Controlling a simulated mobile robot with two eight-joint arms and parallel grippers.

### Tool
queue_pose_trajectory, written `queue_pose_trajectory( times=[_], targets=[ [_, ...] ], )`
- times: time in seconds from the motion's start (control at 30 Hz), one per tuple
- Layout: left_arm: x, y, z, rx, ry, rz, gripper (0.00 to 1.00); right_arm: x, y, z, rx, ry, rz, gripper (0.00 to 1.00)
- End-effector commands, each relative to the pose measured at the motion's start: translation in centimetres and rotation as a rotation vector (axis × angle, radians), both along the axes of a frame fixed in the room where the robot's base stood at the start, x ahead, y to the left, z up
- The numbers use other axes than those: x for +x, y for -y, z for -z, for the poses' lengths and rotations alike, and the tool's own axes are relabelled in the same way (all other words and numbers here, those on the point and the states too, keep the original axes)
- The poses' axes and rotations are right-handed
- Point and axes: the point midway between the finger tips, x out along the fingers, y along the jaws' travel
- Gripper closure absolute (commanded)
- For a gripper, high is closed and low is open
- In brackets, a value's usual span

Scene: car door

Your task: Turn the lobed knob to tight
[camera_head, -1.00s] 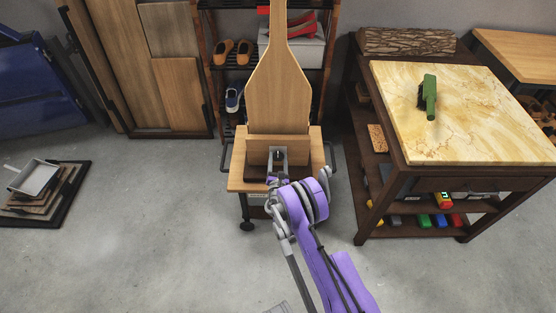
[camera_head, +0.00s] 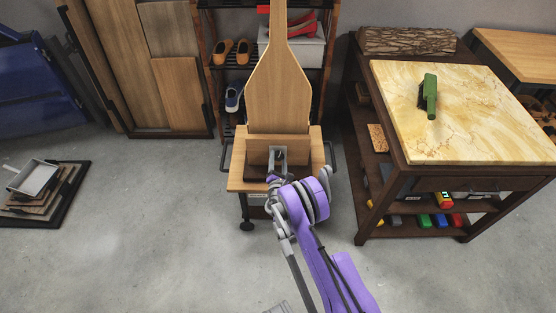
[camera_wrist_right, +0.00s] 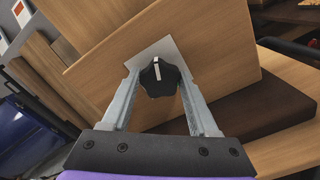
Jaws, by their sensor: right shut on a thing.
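The lobed knob (camera_wrist_right: 158,82) is black with a white mark on its face. It sits in front of a pale square plate (camera_wrist_right: 150,52) on an upright wooden board (camera_wrist_right: 215,60). The white mark points roughly upward in the wrist view. My right gripper (camera_wrist_right: 158,76) has its two grey fingers on either side of the knob and is shut on it. In the head view my right gripper (camera_head: 278,156) is at the board's front, where the knob is hard to make out. My left gripper is not in view.
The board stands on a wooden-topped cart (camera_head: 240,180) with a tall paddle-shaped wooden panel (camera_head: 278,90) behind. A shoe rack (camera_head: 327,60) is behind. A marble-topped table (camera_head: 470,130) with a green tool (camera_head: 430,97) stands right. The floor at left is mostly clear.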

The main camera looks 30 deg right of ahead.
Motion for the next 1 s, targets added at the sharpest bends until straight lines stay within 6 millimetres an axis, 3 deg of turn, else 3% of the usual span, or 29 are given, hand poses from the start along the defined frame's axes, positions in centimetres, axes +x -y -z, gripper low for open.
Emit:
queue_pose_trajectory(
  times=[1.0],
  targets=[
    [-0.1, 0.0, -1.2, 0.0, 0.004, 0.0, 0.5, -0.1, 0.1, 0.1, 0.822, 0.505, 0.001, 0.95]
  ],
)
